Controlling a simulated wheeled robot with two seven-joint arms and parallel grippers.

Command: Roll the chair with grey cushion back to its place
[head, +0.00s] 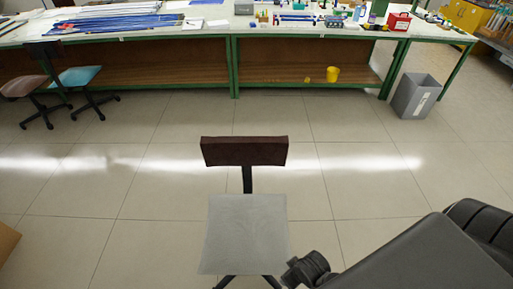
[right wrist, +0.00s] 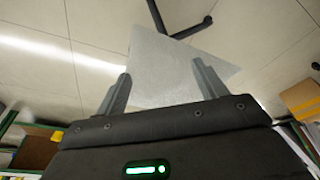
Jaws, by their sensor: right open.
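The chair with the grey cushion (head: 248,235) stands on the tiled floor in the middle of the head view, with its brown backrest (head: 244,151) on the far side, towards the workbench. Its seat (right wrist: 172,70) also shows in the right wrist view, beyond the fingers, with dark legs past it. My right gripper (right wrist: 160,82) is open, its two grey fingers apart in front of the cushion. Nothing is clearly held, and I cannot tell whether a finger touches the cushion. In the head view my right arm fills the lower right, and its fingers are not clear. My left gripper is not in view.
A long green-framed workbench (head: 234,66) runs across the back. Two other chairs, one with a blue seat (head: 79,76) and one with a pinkish seat (head: 23,86), stand at left. A grey bin (head: 415,97) stands at right. Floor between chair and bench is clear.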

